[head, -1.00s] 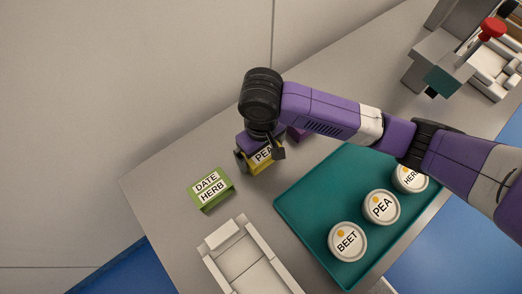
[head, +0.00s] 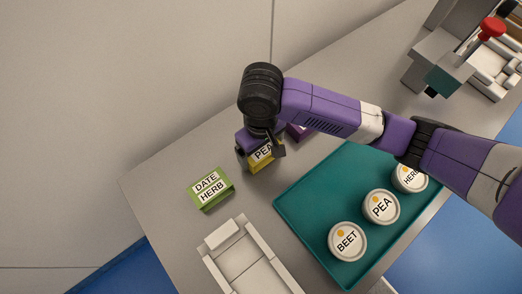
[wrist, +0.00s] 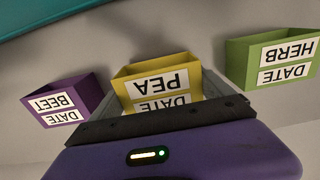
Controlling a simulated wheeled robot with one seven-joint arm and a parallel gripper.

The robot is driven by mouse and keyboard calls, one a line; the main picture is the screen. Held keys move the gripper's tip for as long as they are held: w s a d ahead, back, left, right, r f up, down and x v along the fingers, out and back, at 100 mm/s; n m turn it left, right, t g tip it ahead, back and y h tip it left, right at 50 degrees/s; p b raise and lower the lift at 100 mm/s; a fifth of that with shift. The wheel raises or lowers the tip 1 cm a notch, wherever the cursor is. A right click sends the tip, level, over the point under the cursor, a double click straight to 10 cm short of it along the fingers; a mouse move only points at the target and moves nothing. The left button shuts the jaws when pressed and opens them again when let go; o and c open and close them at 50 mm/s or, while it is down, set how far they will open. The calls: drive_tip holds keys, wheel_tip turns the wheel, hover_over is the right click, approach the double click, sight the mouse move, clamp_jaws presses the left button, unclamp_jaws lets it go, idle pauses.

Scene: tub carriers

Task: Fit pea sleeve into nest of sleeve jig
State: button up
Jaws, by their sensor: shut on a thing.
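The yellow pea sleeve (head: 262,157) stands on the grey table, with my gripper (head: 262,150) shut on it from above. In the wrist view the pea sleeve (wrist: 155,72) sits between my fingers (wrist: 165,108), its PEA and DATE labels showing upside down. The white sleeve jig (head: 240,262) lies at the bottom of the head view, cut off by the frame edge; its nest is empty where visible. My gripper is above and to the right of it, apart from it.
A green herb sleeve (head: 211,188) stands left of the pea sleeve, and a purple beet sleeve (head: 300,132) stands right of it. A teal tray (head: 300,205) holds beet, pea and herb tubs. A machine with a red knob (head: 491,28) is at top right.

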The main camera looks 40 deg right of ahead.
wheel_tip(320, 180, up, 19)
drive_tip(key=p, duration=0.2)
drive_tip(key=shift+f+p, duration=0.2)
drive_tip(key=shift+p, duration=0.1)
